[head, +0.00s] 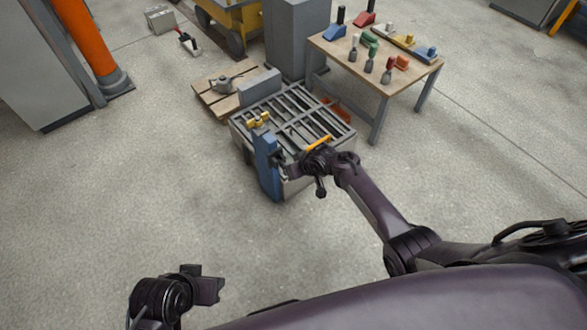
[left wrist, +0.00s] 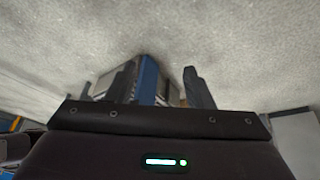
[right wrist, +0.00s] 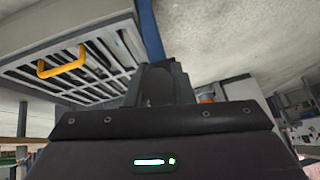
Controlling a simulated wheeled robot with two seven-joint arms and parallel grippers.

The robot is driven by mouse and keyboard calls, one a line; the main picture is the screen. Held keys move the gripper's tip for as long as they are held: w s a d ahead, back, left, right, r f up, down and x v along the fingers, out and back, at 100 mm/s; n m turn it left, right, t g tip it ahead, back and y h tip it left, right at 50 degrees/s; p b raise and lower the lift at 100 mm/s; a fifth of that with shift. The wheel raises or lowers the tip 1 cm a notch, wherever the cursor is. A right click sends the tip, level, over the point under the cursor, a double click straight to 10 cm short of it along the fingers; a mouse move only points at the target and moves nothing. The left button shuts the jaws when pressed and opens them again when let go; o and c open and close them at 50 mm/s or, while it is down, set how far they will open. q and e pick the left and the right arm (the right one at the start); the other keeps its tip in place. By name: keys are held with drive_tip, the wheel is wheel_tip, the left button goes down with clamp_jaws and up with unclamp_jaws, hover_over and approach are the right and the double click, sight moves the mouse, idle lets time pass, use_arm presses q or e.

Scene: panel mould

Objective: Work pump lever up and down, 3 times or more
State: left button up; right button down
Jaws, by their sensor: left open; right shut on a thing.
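The blue pump post (head: 267,165) stands at the near left side of the grey panel mould (head: 300,112). My right gripper (head: 282,161) is beside the post, on its right. It is shut on the pump lever, which is mostly hidden by the fingers; in the right wrist view a dark piece shows between the fingertips (right wrist: 158,84). The blue post (right wrist: 150,30) also shows behind them. My left gripper (head: 208,287) is open and empty, low over the floor at the front left; the post (left wrist: 148,78) shows far beyond its fingers (left wrist: 158,88).
A yellow handle (right wrist: 62,60) is on the mould grating, left of my right gripper in its view. A wooden table (head: 383,80) with coloured tools stands behind right. A pallet (head: 222,95) lies behind left. The floor (head: 130,190) at the left is clear.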

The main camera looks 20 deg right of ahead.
use_arm(q)
drive_tip(key=shift+s+a+r+g+p, duration=0.2)
drive_tip(key=shift+a+p, duration=0.1)
drive_tip(key=shift+a, duration=0.15)
drive_tip(key=shift+s+a+r+g+p, duration=0.1)
drive_tip(key=shift+a+g+p, duration=0.15)
drive_tip(key=shift+a, duration=0.15)
use_arm(e)
drive_tip(key=shift+w+r+g, duration=0.25)
drive_tip(key=shift+r+g, duration=0.15)
drive_tip(key=c, duration=1.3)
unclamp_jaws()
drive_tip(key=shift+a, duration=0.1)
drive_tip(key=shift+o, duration=0.2)
